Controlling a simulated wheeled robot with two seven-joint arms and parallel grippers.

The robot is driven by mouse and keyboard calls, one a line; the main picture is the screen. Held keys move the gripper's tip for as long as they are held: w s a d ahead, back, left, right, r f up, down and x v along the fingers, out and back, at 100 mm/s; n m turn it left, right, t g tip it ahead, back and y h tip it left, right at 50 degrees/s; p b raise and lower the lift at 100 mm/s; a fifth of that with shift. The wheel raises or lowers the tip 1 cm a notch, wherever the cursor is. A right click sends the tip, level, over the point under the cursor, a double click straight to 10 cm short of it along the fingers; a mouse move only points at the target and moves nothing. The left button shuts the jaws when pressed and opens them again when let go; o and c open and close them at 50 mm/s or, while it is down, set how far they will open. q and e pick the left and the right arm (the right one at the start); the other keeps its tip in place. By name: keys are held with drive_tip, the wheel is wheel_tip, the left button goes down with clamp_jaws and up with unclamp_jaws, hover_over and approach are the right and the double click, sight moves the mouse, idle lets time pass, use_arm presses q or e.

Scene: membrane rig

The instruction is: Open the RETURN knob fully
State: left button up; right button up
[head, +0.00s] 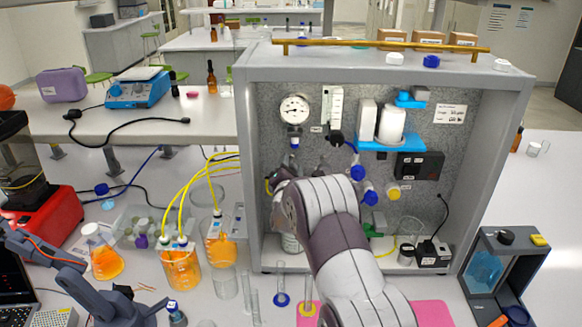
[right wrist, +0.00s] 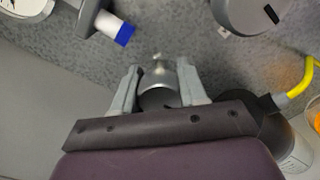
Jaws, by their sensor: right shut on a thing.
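My left gripper is not in view.
A white fitting with a blue end (right wrist: 117,29) juts out close to the fingers. Yellow tubes (head: 195,180) run from beakers of orange liquid (head: 181,268) into the cabinet's left side. Blue knobs (head: 369,192) and a yellow knob (head: 393,192) are right of my arm.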

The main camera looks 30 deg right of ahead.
drive_tip(key=shift+f, duration=0.25)
drive_tip(key=o, duration=0.8)
drive_tip(key=shift+c, duration=0.2)
drive_tip(key=o, duration=0.3)
drive_tip(key=shift+a, duration=0.1)
drive_tip(key=shift+r, duration=0.1)
drive_tip(key=shift+s+a, duration=0.1)
drive_tip(key=shift+s, duration=0.1)
drive_tip(key=b+v, duration=0.4)
drive_tip(key=v, duration=0.8)
drive_tip(key=shift+a, duration=0.15)
